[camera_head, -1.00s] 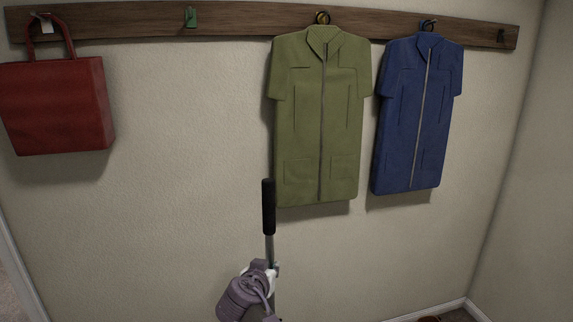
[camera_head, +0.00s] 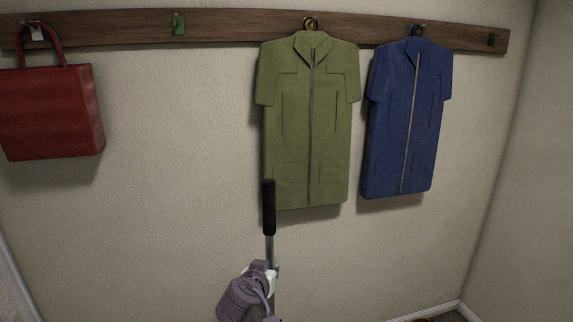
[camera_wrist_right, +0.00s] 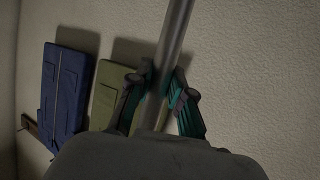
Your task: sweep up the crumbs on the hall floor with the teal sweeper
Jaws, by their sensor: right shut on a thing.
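The sweeper's handle (camera_head: 269,208) stands nearly upright at the lower middle of the head view, with a black grip on top and a grey metal shaft below. My right gripper (camera_head: 271,270) is around the shaft below the black grip. In the right wrist view the grey shaft (camera_wrist_right: 174,45) runs between the two teal-padded fingers of my right gripper (camera_wrist_right: 160,100), which is shut on it. The sweeper's head, the floor around it and any crumbs are out of view. My left gripper is not in view.
A wooden hook rail (camera_head: 140,28) crosses the wall. A red bag (camera_head: 50,112), an olive jacket (camera_head: 305,125) and a blue jacket (camera_head: 405,125) hang from it. A white skirting board (camera_head: 435,311) and a sliver of dark floor show at the lower right.

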